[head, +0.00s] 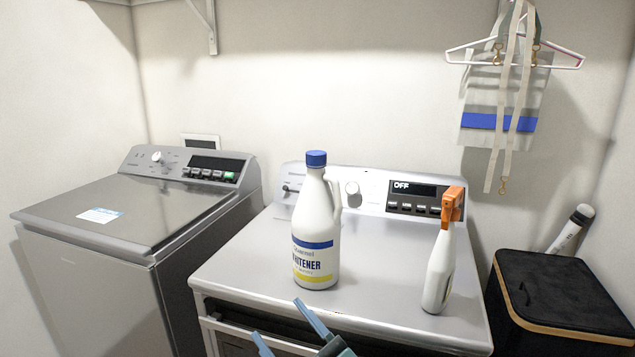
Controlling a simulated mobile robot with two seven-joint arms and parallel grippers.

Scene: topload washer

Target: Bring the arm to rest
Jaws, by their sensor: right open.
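My right gripper (290,325) shows at the bottom middle of the head view, with its two blue fingers apart and nothing between them. It is in front of the white dryer-like machine (390,260), near its front edge. My left gripper is not in view. A white whitener bottle (316,225) with a blue cap stands upright on that machine, just behind the right gripper's fingers. I see a gap between the upper finger and the bottle's base in the picture, but the depth between them is hard to tell.
A white spray bottle (439,268) with an orange trigger stands to the right on the same machine. A grey topload washer (110,215) with its lid shut is at the left. A black hamper (560,290) stands at the right. Hangers (515,55) hang on the wall.

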